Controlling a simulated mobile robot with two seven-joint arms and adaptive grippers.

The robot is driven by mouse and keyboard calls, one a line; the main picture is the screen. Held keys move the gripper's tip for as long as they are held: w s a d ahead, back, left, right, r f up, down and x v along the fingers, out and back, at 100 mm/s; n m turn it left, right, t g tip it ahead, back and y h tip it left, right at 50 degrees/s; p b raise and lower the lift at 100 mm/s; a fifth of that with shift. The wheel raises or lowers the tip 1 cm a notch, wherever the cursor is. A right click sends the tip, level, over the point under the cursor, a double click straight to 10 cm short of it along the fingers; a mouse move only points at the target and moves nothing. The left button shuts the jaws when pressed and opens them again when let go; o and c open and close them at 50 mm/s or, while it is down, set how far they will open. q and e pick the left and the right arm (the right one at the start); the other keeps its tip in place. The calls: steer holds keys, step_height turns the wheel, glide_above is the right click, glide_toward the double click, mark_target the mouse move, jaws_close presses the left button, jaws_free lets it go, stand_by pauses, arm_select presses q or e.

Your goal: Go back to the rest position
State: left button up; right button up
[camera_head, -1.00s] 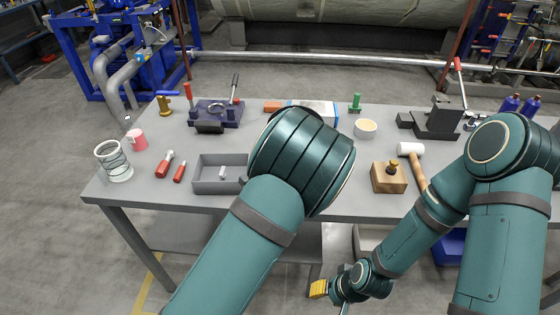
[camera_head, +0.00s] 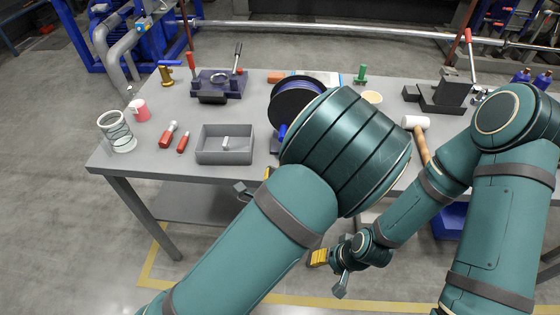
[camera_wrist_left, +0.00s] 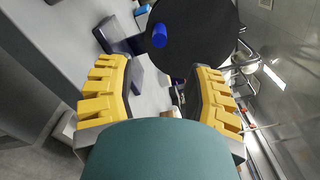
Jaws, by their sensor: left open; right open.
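My left gripper (camera_wrist_left: 160,72) is open, its yellow-padded fingers apart with nothing between them. In the left wrist view, a dark round disc with a blue pin (camera_wrist_left: 159,36) lies beyond the fingertips. In the head view, my left arm's big teal joint hides most of that hand; only a small grey and yellow part shows by the table's front edge. My right gripper (camera_head: 328,268) is open and empty, low in front of the table (camera_head: 180,140), below its top. Its yellow pad and a grey finger show.
Clear floor (camera_head: 70,230) lies at the left.

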arm_select(q)
steer(key=s+a+f+n+g+y, duration=0.1)
steer(key=a+f+n+g, duration=0.15)
steer(key=f+n, duration=0.2)
steer(key=s+a+f+n+g, duration=0.1)
steer(key=a+f+n+g, duration=0.15)
steer(key=f, duration=0.35)
steer(key=s+f+n+g+h, duration=0.5)
steer(key=s+f+n+g, duration=0.4)
steer(key=s+n, duration=0.5)
steer(key=n+g, duration=0.2)
steer(key=n, duration=0.2)
steer(key=shift+a+f, duration=0.2)
steer(key=shift+f, duration=0.15)
